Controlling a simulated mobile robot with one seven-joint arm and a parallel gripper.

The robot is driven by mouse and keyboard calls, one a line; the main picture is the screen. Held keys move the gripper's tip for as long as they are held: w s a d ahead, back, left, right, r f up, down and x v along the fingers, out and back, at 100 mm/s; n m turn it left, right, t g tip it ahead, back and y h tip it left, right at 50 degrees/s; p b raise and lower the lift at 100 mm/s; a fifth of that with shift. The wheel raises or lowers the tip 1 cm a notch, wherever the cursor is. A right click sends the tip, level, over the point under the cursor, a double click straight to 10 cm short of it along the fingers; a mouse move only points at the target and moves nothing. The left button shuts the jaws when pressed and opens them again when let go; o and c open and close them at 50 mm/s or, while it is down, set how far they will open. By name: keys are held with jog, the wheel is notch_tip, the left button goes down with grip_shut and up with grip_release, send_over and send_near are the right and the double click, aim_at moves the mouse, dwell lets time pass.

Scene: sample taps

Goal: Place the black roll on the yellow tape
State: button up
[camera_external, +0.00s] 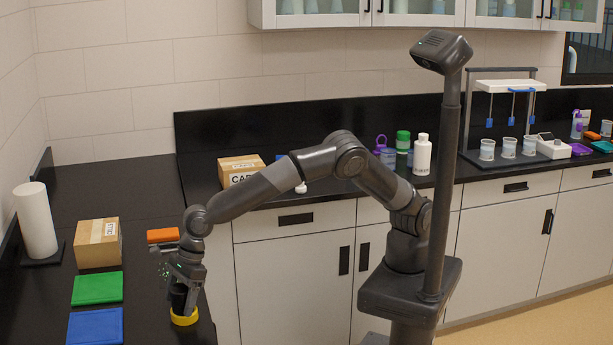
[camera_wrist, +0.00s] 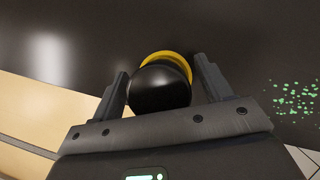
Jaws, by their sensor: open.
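The black roll (camera_external: 178,298) stands upright on or just above the yellow tape (camera_external: 185,319), near the front edge of the left counter. My gripper (camera_external: 184,303) points down at the roll from above. In the wrist view the dark, rounded top of the black roll (camera_wrist: 159,90) lies between the two spread fingers of my gripper (camera_wrist: 161,67). The yellow tape (camera_wrist: 172,56) shows as an arc past the roll's far side; the rest of it is hidden. The jaws are open, with a gap visible beside the roll. I cannot tell whether the roll sits fully flat on the tape.
A green mat (camera_external: 97,288), a blue mat (camera_external: 95,326), a cardboard box (camera_external: 98,244) and a paper towel roll (camera_external: 36,222) are left of my gripper. An orange block (camera_external: 162,235) lies behind it. The counter edge drops off just to the right.

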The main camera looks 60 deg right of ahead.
jog(key=v, duration=1.2)
jog(key=shift+w+d+r, duration=0.1)
jog(key=w+d+r+n, duration=0.2)
jog(key=w+d, duration=0.1)
jog(key=d, duration=0.5)
jog(key=w+d+r+n, duration=0.1)
jog(key=w+d+r, duration=0.2)
jog(key=d, duration=0.5)
jog(key=w+d+r+n, duration=0.2)
jog(key=w+d, duration=0.1)
jog(key=d, duration=0.5)
jog(key=s+d+r+n+t, duration=0.1)
jog(key=s+d+r+n, duration=0.15)
jog(key=d, duration=0.65)
jog(key=s+d+r+n+t, duration=0.1)
jog(key=d+n, duration=0.2)
jog(key=d, duration=0.7)
jog(key=s+d+f+n+t+h, duration=0.1)
jog(key=s+d+f+n+h, duration=0.1)
jog(key=s+d+n, duration=0.3)
jog(key=s+d+f+n+t+h, duration=0.1)
jog(key=s+d+f+n, duration=0.3)
jog(key=s+d, duration=0.8)
jog(key=d+n+h, duration=0.1)
jog(key=d+n, duration=0.1)
jog(key=shift+s+d+f, duration=0.2)
jog(key=shift+s+d, duration=0.15)
jog(key=shift+s, duration=0.05)
